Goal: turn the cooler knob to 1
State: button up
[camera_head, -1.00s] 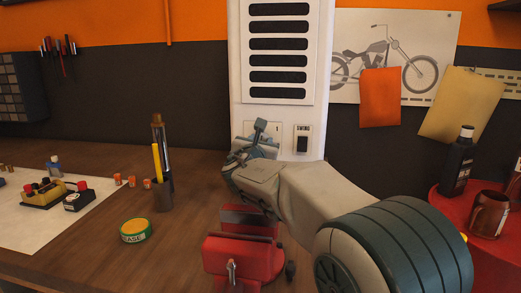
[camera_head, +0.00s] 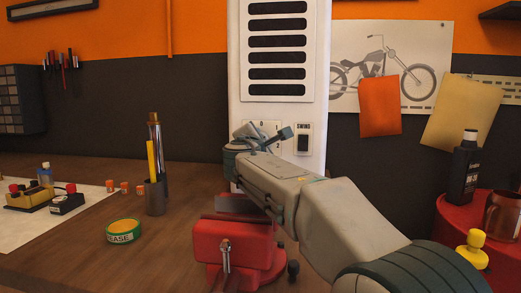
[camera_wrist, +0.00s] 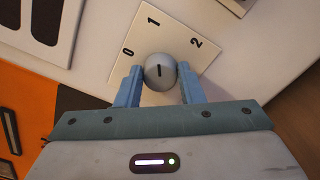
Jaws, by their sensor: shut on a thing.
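The cooler knob (camera_wrist: 160,71) is a round grey knob with a short dark mark, on a white plate (camera_wrist: 205,60) printed 0, 1 and 2. In the wrist view the mark lies roughly along the line towards the 1; which end is the pointer cannot be told. My gripper (camera_wrist: 160,80) has its two blue fingers on either side of the knob and is shut on it. In the head view my gripper (camera_head: 265,138) is at the plate on the white cooler (camera_head: 275,110), and it hides the knob.
A switch (camera_head: 303,138) sits right of the knob plate. A red vise (camera_head: 235,250) stands below my arm. A pen cup (camera_head: 155,197) and a grease tin (camera_head: 123,231) are on the bench at left. A red round table (camera_head: 450,222) with bottles is at right.

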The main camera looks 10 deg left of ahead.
jog(key=shift+m, duration=0.5)
jog(key=o, duration=0.9)
jog(key=shift+o, duration=0.2)
jog(key=s+b, duration=0.1)
jog(key=s, duration=0.6)
jog(key=shift+s+d, duration=0.2)
jog(key=shift+s, duration=0.05)
